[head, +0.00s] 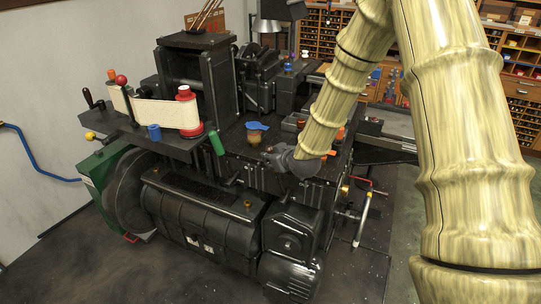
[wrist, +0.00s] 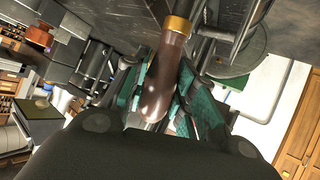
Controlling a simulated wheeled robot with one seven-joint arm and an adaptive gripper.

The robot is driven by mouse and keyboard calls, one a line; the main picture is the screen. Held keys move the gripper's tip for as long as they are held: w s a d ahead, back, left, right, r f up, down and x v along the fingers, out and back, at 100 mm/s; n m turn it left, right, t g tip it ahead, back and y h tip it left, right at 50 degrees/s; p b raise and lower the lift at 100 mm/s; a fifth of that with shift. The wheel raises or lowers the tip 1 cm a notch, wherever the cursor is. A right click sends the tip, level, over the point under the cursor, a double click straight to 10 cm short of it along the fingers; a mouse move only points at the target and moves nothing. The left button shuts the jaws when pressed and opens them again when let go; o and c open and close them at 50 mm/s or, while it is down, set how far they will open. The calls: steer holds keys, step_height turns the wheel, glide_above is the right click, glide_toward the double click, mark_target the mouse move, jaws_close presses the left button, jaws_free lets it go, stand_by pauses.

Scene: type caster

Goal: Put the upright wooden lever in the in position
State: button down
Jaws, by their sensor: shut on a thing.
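The wooden lever (wrist: 166,75) shows in the wrist view as a dark brown, rounded handle with a brass collar at its upper end. My gripper (wrist: 160,98) is shut on it, with a green-padded finger on each side of the handle. In the head view my gripper (head: 293,161) is at the near right side of the black type caster (head: 210,215), at the end of my arm. I cannot make out the lever in the head view; my gripper and arm seem to hide it. Its in or out position cannot be told.
A blue-handled part (head: 257,127) and a green handle (head: 216,143) are on the machine's top to the left. Wooden type shelves (head: 320,35) stand behind. Dark floor is free in front.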

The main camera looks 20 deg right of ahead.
steer(key=c, duration=1.4)
jaws_free()
steer(key=shift+w+a+f, duration=0.1)
steer(key=shift+o, duration=1.3)
steer(key=shift+w+f, duration=0.15)
steer(key=shift+w, duration=0.05)
steer(key=shift+s, duration=0.15)
steer(key=v, duration=1.2)
